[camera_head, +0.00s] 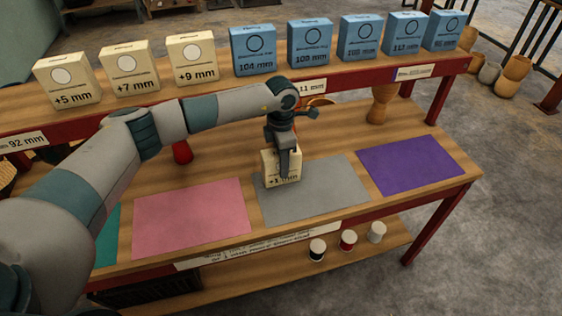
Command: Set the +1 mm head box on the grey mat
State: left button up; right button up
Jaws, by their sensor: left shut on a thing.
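A cream head box (270,171) marked "+1 mm", its label partly covered by my fingers, is upright at the left back part of the grey mat (325,190). My left gripper (284,165) comes down from above and is shut on this box. The box's lower edge meets the mat in the picture; I cannot tell whether it rests on it or hangs just above. My right gripper is not in view.
A pink mat (190,217) lies left of the grey one and a purple mat (411,165) right. Cream boxes (130,66) and blue boxes (310,43) line the raised shelf behind. A wooden goblet drum (381,103) stands at the back. Spools (348,240) sit on the lower shelf.

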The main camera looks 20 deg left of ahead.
pick_arm(q)
jog(key=shift+f, duration=0.1)
jog(key=o, duration=1.1)
jog(key=shift+r, duration=0.3)
notch_tip(320, 180, up, 2)
jog(key=shift+b, duration=0.4)
notch_tip(320, 180, up, 3)
jog(key=shift+f+b, duration=0.1)
jog(key=shift+b, duration=0.4)
notch_tip(320, 180, up, 5)
jog(key=shift+r+b, duration=0.15)
jog(key=shift+b, duration=0.55)
jog(key=shift+r, duration=0.8)
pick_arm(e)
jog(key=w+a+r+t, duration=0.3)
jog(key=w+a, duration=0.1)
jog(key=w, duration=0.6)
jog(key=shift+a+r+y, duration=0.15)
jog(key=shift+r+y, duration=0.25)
